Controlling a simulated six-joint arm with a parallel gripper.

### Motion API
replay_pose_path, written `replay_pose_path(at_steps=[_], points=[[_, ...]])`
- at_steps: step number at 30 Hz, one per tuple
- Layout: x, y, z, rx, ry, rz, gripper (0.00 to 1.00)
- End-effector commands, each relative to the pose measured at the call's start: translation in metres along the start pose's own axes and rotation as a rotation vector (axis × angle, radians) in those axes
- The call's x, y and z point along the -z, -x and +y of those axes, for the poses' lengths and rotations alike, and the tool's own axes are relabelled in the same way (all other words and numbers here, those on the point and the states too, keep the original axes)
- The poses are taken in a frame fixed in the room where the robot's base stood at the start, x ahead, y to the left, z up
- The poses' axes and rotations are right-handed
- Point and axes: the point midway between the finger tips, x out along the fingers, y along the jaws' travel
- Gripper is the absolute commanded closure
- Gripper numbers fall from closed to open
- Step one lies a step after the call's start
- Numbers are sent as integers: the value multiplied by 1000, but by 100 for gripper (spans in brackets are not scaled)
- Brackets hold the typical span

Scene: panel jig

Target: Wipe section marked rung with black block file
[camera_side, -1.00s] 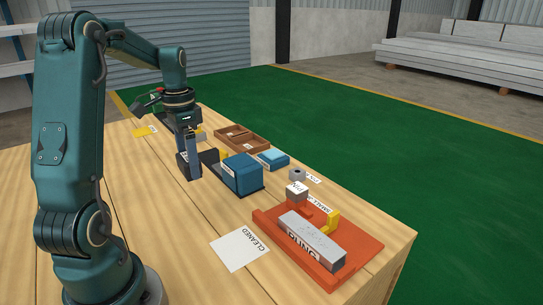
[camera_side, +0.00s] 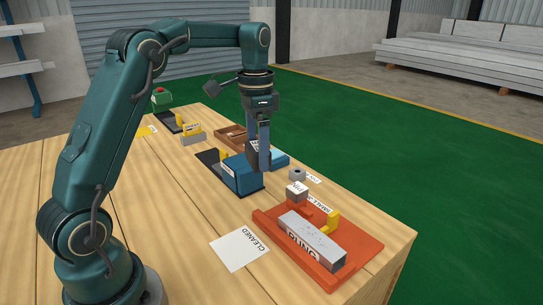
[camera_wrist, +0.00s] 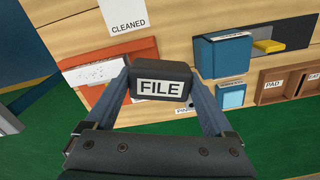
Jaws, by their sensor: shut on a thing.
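My gripper (camera_side: 262,165) is shut on the black block file (camera_wrist: 160,82), whose white FILE label faces the wrist camera. In the side view the file is mostly hidden by the gripper fingers, up above the table near the blue box. The section marked RUNG (camera_side: 312,238) is a grey block with faint marks on its top, lying on the orange jig (camera_side: 362,252) at the right front of the table. The gripper is apart from it, behind it and to its left. In the wrist view the rung's pale top (camera_wrist: 97,73) shows left of the file.
A blue box (camera_side: 240,178) on a dark base and a light blue block (camera_side: 279,159) stand behind the jig. A yellow clamp (camera_side: 331,222) and a small white-topped block (camera_side: 297,190) are beside the rung. A CLEANED sheet (camera_side: 239,250) lies flat, left of the jig.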

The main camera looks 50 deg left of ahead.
Motion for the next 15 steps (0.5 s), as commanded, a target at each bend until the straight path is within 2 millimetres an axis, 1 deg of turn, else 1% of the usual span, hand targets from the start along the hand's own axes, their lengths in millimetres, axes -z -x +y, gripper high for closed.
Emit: replay_pose_path(at_steps=[1, 2, 3, 5, 6, 9, 12, 15], points=[[15, 1, 18, 1, -59, 2, 57], [23, 1, 28, 2, -89, 3, 57], [32, 2, 43, 2, -129, 4, 57], [45, 2, 65, 3, -191, 6, 57], [52, 2, 80, 3, -233, 6, 57], [65, 1, 116, 5, -332, 10, 57], [73, -2, 147, 5, -419, 12, 57], [76, -5, 170, 4, -483, 10, 57]])
